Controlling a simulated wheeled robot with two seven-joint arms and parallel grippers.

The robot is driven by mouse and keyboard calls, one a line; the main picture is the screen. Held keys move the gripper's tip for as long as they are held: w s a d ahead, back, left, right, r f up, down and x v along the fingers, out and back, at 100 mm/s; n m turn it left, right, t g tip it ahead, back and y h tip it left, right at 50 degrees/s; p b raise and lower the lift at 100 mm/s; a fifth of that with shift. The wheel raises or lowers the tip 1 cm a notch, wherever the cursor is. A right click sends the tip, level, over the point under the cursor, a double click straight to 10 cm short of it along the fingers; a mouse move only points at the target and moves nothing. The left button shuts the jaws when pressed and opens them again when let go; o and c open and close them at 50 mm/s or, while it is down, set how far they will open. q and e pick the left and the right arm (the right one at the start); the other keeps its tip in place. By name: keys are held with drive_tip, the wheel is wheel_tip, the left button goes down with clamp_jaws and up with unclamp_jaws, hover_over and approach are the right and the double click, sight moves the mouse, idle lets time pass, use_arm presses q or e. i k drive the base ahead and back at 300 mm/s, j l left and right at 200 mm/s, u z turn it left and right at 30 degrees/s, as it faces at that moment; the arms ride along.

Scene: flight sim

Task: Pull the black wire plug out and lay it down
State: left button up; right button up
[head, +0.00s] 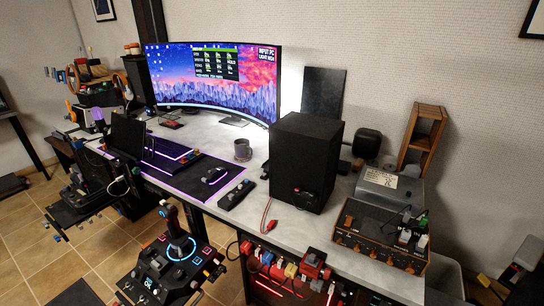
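A black speaker box (308,150) stands on the desk right of the monitor. Low on its near face is a small terminal patch (304,196) with red marks; a black wire or plug there cannot be told from the dark face. A red wire (264,211) lies on the desk just left of the box, its red end (268,225) near the front edge. On the right, a brown unit (378,238) carries several small plugs, among them a dark and green one (421,222) and a white one (404,237). Neither of my grippers can be made out.
The pale desk (325,232) has bare room in front of the speaker. A joystick panel (172,270) stands before the desk. A wooden rack (422,140) stands at the back right.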

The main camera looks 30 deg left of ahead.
sight(311, 202)
drive_tip(key=u, duration=0.75)
drive_tip(key=k+j+z, duration=0.15)
